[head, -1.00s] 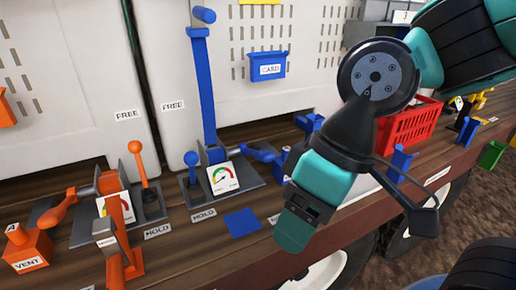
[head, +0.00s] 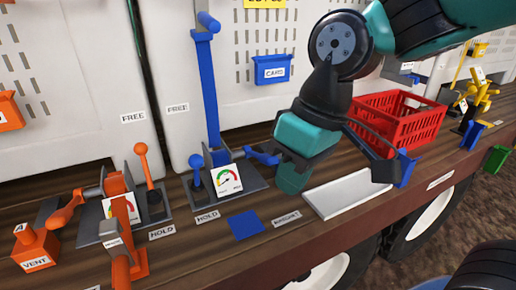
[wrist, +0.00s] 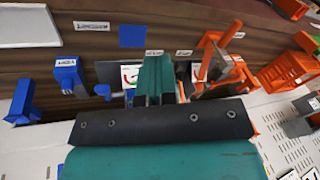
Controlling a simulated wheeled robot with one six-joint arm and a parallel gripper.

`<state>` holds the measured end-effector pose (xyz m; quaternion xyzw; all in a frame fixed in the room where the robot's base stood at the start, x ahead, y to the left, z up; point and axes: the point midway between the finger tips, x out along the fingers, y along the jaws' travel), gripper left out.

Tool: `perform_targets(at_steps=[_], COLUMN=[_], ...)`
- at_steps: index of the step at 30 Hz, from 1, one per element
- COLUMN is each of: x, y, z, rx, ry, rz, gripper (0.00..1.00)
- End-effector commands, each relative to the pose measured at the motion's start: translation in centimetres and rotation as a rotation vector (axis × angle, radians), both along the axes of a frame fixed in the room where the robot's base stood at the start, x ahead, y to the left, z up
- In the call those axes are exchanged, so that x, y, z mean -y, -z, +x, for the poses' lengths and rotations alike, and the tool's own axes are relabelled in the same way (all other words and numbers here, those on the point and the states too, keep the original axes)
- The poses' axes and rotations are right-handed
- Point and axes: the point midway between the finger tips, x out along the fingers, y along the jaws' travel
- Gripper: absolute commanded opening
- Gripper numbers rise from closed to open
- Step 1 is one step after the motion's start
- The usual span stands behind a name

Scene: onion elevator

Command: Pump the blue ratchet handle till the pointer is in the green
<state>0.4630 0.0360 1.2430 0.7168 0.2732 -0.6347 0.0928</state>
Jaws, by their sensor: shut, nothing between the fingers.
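The blue ratchet handle (head: 208,85) is a tall blue lever with a short crossbar on top, standing nearly upright at the blue station. The gauge (head: 227,181), with a red-to-green arc, stands at its foot. Its pointer is too small to read surely; the gauge is partly visible in the wrist view (wrist: 130,76). A short blue ball-topped lever (head: 196,175) stands left of the gauge, near the HOLD label. A blue crank arm (head: 262,156) sticks out to the right. My gripper (head: 291,182) is shut and empty, right of the gauge, apart from the tall handle. Its fingers (wrist: 157,72) hide part of the station.
An orange station (head: 122,205) with its own levers stands left. A blue pad (head: 246,225) and a white tray (head: 352,193) lie on the bench's front. A red crate (head: 400,120) stands right. A blue card box (head: 271,69) hangs on the wall panel.

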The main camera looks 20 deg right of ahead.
Motion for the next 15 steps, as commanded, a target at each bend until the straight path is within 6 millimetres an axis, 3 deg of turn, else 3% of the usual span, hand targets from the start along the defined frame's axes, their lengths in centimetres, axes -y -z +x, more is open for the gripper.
perform_targets(at_steps=[1, 3, 9, 15], x=[0.4, 1.2, 3.3, 4.5], y=[-1.5, -2.8, -5.8, -7.1], z=[2.8, 6.4, 15.0, 19.4], rx=[0.004, 0.008, 0.013, 0.009], ry=[0.04, 0.104, 0.283, 0.393], rz=[-0.03, -0.076, -0.175, -0.219], gripper=[0.0, 0.0, 0.0, 0.0])
